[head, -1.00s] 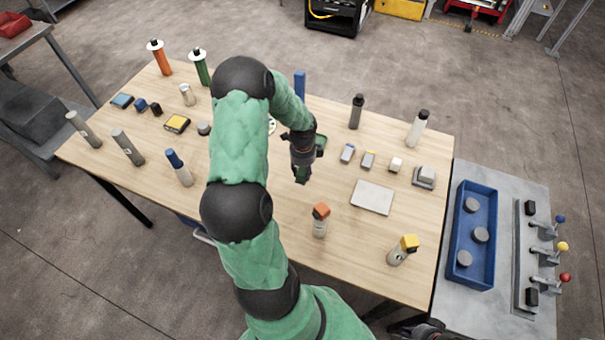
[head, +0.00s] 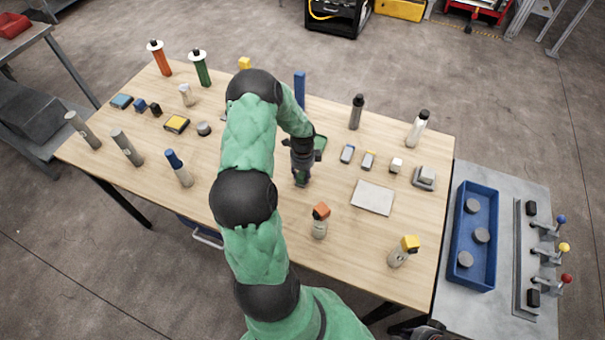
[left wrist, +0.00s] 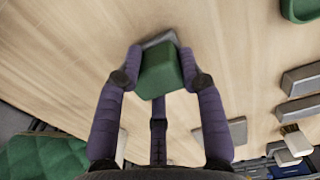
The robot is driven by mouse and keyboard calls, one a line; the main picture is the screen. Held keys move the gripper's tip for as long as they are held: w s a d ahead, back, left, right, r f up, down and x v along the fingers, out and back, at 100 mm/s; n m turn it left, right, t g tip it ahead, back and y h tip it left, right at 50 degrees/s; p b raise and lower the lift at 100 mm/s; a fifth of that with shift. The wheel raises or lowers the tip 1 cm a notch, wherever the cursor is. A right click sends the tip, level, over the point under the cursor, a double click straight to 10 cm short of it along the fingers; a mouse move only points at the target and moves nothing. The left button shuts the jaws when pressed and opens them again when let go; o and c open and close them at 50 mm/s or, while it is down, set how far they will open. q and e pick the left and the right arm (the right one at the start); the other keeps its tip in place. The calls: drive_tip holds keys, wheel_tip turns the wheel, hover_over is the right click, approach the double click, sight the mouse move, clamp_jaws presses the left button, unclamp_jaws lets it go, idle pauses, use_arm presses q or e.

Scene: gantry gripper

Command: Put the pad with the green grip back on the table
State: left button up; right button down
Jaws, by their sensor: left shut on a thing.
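The pad with the green grip (left wrist: 160,72) is between the fingers of my left gripper (left wrist: 163,75) in the left wrist view. Its grey base (left wrist: 158,39) shows beyond the green block. In the head view my left gripper (head: 301,172) points down over the middle of the table (head: 270,230), with the green grip (head: 301,181) at its tips. The pad is at or just above the wood; I cannot tell whether it touches. My right gripper (head: 430,329) shows only as a dark part at the bottom edge, and its fingers cannot be made out.
A green dish (head: 320,142) lies just behind the gripper. An orange-capped bottle (head: 320,222) stands in front of it. A light plate (head: 373,197) and several small grey blocks (head: 347,154) lie to the right. The wood around the pad is clear.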

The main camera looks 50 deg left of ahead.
sight(303, 173)
use_arm(q)
drive_tip(key=shift+f, duration=0.2)
drive_tip(key=o, duration=1.1)
wheel_tip(303, 173, up, 12)
drive_tip(key=p, duration=0.1)
drive_tip(key=shift+r, duration=0.2)
